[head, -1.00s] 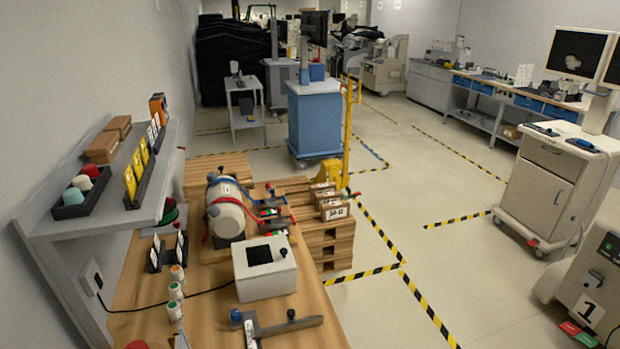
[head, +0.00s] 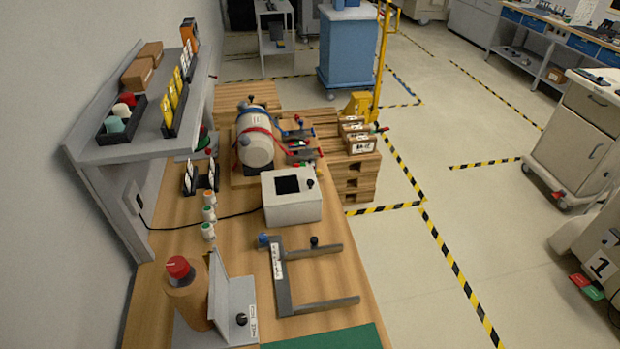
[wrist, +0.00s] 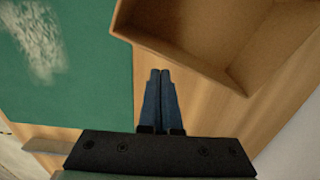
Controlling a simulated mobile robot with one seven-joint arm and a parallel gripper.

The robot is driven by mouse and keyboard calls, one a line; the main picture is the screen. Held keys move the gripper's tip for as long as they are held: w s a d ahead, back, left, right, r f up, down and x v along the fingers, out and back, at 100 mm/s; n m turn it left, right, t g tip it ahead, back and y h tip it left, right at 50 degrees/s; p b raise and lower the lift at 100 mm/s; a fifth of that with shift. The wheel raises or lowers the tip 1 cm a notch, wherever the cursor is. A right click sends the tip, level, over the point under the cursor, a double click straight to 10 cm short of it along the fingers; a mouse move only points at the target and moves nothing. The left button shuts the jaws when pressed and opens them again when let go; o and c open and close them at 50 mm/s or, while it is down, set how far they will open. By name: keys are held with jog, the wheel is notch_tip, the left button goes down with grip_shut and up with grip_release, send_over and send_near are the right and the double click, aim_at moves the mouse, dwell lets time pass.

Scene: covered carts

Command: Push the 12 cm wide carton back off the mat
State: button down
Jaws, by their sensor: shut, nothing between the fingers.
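The green mat (head: 330,341) shows only its far strip at the bottom edge of the head view. In the wrist view the mat (wrist: 75,90) fills the left side and has a whitish patch. An open brown carton (wrist: 190,62) is at the upper right of the wrist view, cut off by the frame. Its left corner overlaps the line of the mat's edge; I cannot tell whether its base touches the mat. My gripper (wrist: 160,75) is shut and empty, its blue fingertips close to the carton's near wall. Contact is unclear. The head view shows neither my gripper nor this carton.
Bare wooden bench (wrist: 115,142) lies beside the mat. Beyond the mat are a grey fork-shaped bracket (head: 285,285), a grey angled stand (head: 238,305), a red-topped brown cylinder (head: 185,290) and a white box (head: 292,208). A shelf (head: 125,150) overhangs the left side.

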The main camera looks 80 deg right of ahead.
notch_tip(320, 180, up, 6)
jog(key=p, duration=0.4)
jog(key=shift+p, duration=0.3)
